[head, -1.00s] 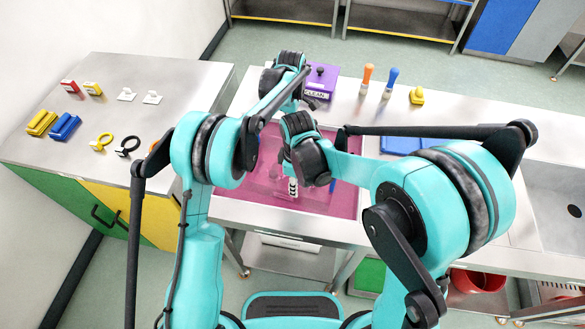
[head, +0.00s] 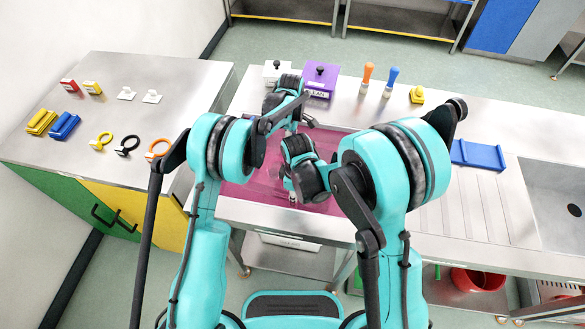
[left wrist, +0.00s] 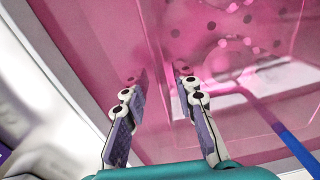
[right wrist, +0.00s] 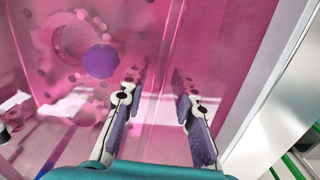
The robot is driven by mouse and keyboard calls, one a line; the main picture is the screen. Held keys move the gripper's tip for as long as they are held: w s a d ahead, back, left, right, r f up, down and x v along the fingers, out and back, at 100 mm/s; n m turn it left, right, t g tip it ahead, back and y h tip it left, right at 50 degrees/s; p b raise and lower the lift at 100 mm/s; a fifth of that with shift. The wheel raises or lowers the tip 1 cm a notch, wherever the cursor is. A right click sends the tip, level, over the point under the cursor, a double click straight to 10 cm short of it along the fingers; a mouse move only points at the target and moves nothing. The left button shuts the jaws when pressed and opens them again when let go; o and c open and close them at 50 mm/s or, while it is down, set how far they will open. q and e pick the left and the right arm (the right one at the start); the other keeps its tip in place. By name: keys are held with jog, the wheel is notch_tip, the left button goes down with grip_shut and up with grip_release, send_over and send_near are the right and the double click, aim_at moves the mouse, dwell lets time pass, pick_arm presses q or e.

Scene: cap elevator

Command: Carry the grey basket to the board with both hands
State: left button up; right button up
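I cannot make out a clearly grey basket. In the head view my arms cover much of the pink basin (head: 240,190). Both wrist views show pink-tinted, see-through walls with round holes, perhaps the basket's perforated wall (left wrist: 225,30); it also shows in the right wrist view (right wrist: 35,60). My left gripper (left wrist: 162,75) has its fingers apart, with a pink wall line between or beyond them. My right gripper (right wrist: 159,75) also has its fingers apart around a similar line; contact cannot be told. In the head view it is low over the basin (head: 292,197). A ribbed metal board (head: 478,212) lies right of the basin.
A blue slab (head: 478,155) lies behind the ribbed board, with a sink (head: 560,200) further right. A purple box (head: 320,82), a white box (head: 277,70), orange (head: 367,75) and blue-handled (head: 391,80) tools and a yellow piece (head: 417,95) stand behind.

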pick_arm(q)
grip_shut()
pick_arm(e)
grip_shut()
pick_arm(q)
jog(key=shift+r, duration=0.2)
pick_arm(e)
jog(key=shift+r, duration=0.2)
